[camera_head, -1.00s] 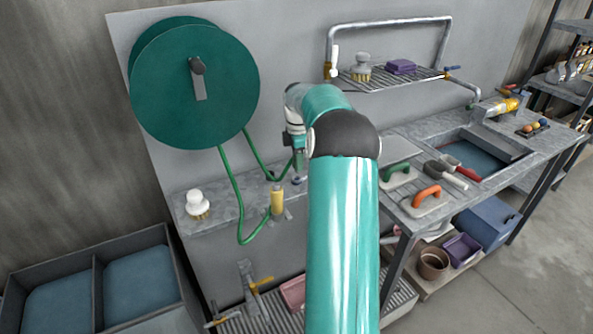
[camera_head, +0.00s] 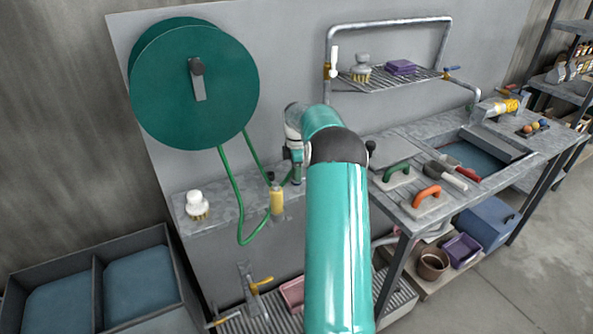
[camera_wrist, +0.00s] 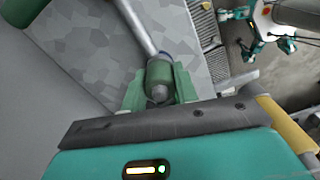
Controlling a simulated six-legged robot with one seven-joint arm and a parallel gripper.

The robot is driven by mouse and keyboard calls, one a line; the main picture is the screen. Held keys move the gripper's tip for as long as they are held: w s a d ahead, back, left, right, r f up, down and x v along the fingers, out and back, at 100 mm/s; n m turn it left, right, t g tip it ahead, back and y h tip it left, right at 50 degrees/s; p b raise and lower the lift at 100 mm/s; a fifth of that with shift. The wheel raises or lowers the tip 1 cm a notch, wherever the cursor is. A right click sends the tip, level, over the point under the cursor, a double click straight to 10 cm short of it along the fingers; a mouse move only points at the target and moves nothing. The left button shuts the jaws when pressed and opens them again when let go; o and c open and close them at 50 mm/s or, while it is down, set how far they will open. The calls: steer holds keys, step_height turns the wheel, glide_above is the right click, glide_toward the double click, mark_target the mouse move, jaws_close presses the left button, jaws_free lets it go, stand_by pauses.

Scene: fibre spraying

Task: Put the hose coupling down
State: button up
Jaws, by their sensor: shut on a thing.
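My gripper (camera_head: 297,174) is low over the speckled grey ledge (camera_head: 235,208) below the hose reel, partly hidden by my arm in the head view. In the wrist view, its green fingers (camera_wrist: 160,90) are shut on the hose coupling (camera_wrist: 159,78), a dark green cylinder with a grey end. A pale tube runs from the coupling toward the top of the wrist view. The ledge's speckled top lies behind it; whether the coupling touches it I cannot tell. The green hose (camera_head: 229,180) hangs in a loop from the reel (camera_head: 190,80) and rises toward my gripper.
A yellow cylinder (camera_head: 277,200) stands at the ledge's front edge, left of my gripper. A white-knobbed brush (camera_head: 197,205) sits further left on the ledge. A wire shelf (camera_head: 390,78) is up to the right. A workbench with green and orange-handled floats (camera_head: 425,200) stands at right.

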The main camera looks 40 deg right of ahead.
steer(key=o, duration=1)
steer(key=shift+f, duration=0.1)
